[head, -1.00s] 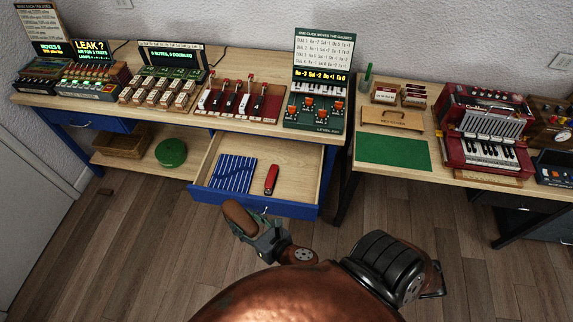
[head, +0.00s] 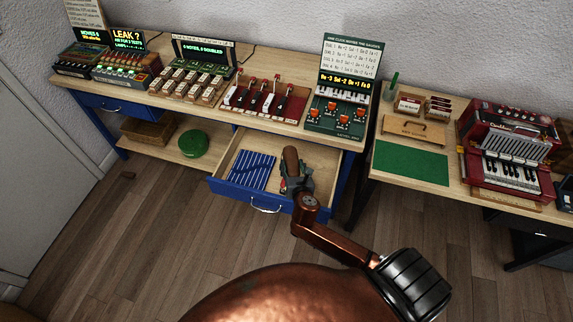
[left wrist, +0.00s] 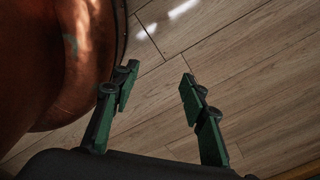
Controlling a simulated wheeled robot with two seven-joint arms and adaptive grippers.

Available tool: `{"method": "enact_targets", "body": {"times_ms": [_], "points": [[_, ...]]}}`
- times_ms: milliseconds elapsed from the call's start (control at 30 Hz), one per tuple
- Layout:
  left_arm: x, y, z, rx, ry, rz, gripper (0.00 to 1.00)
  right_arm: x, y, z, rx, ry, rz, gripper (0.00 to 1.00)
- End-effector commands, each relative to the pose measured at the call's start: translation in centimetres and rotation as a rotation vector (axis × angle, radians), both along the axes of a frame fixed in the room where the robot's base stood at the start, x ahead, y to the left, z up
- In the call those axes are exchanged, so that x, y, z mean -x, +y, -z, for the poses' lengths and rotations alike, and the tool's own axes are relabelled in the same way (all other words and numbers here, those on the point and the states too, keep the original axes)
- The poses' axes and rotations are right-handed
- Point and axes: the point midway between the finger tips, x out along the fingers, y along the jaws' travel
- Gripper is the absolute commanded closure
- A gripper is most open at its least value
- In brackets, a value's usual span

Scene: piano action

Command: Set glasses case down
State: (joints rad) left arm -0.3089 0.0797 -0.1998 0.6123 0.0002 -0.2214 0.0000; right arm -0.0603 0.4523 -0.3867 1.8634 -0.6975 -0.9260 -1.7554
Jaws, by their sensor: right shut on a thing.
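The brown, elongated glasses case (head: 290,160) is held in my right gripper (head: 294,179), tilted up over the open drawer (head: 266,206). The gripper is shut on the case's lower end. I cannot tell whether the case touches the drawer bottom. A blue striped cloth (head: 250,171) lies in the drawer to the left of the gripper. My left gripper (left wrist: 158,78) shows only in the left wrist view, with its two fingers apart and nothing between them, over the wooden floor.
Several panels with levers and buttons, such as the green panel (head: 341,117), stand on the bench above the drawer. A green round object (head: 194,144) sits on the lower shelf. A right-hand table holds a green mat (head: 411,163) and a red accordion (head: 506,150).

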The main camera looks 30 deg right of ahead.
Motion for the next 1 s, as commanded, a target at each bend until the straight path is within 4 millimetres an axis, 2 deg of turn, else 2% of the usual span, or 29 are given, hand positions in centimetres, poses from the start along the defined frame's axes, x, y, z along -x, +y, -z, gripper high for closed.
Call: {"method": "enact_targets", "body": {"times_ms": [33, 167, 300, 400, 667, 900, 1000], "points": [[-0.4, 0.0, 0.6, 0.000, -0.004, 0.001, 0.60, -1.2, -0.5, 0.8, 0.002, -0.001, 0.002, 0.81], [-1.7, -0.1, 1.4, 0.002, -0.020, 0.004, 0.60, -4.1, -1.6, 2.2, 0.003, 0.000, 0.001, 0.81], [-1.9, -0.2, 2.6, 0.003, -0.022, 0.007, 0.60, -5.9, -2.3, 5.1, 0.001, 0.003, 0.001, 0.81], [-1.5, -0.1, 3.2, 0.003, -0.015, 0.005, 0.60, -6.9, -2.7, 6.2, 0.002, 0.002, 0.000, 0.81], [0.0, -0.1, 3.8, 0.001, 0.004, 0.003, 0.60, -8.0, -3.2, 7.3, 0.002, 0.000, -0.001, 0.81], [0.8, -0.1, 5.6, 0.001, 0.016, 0.003, 0.60, -8.3, -3.3, 10.9, 0.000, 0.003, -0.001, 0.81], [0.7, -0.1, 5.6, 0.001, 0.016, 0.003, 0.60, -8.3, -3.3, 11.0, 0.001, 0.000, -0.002, 0.81]]}}
